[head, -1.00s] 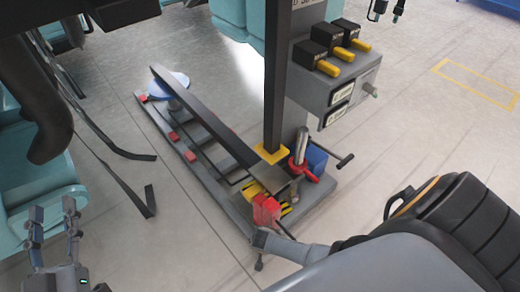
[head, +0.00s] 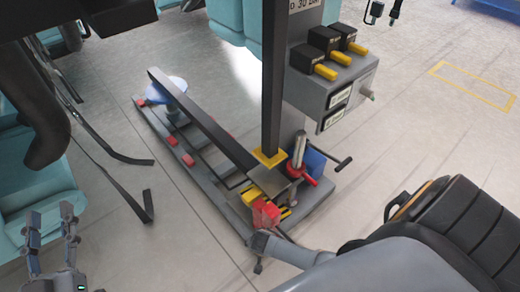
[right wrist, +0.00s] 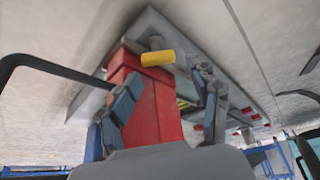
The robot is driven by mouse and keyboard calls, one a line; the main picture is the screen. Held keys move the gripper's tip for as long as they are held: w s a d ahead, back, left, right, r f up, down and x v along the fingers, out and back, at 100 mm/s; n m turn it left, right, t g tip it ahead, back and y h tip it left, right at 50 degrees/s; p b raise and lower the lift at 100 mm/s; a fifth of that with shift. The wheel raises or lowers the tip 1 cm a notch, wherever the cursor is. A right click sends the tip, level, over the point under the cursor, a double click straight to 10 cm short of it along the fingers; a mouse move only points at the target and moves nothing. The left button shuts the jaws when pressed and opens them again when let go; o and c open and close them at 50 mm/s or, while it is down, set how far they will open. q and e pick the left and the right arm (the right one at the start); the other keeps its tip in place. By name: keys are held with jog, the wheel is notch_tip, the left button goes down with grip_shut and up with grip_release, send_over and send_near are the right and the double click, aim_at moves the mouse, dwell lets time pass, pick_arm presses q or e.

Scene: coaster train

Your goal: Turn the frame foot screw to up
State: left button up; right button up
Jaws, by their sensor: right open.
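The grey frame base (head: 200,185) lies on the floor, with a black beam along it. A red block (head: 265,213) stands at that end. In the right wrist view the red block (right wrist: 155,108) rises between the open fingers of my right gripper (right wrist: 168,95), and a short yellow knob (right wrist: 158,58) shows near its top. My left gripper (head: 50,240) is open and empty at lower left.
A dark post (head: 272,90) with a yellow foot rises from the base. A grey box with yellow levers (head: 335,80) hangs beside it. A blue block (head: 313,160) and black bar (head: 343,163) stand nearby. Teal seats (head: 40,175) are at left. Floor at right is clear.

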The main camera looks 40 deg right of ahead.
jog(key=shift+s+a+r, duration=0.15)
jog(key=shift+s+r, duration=0.35)
jog(key=shift+r, duration=0.2)
jog(key=shift+v, duration=2)
jog(key=shift+s+a+f, duration=0.15)
jog(key=shift+c, duration=0.2)
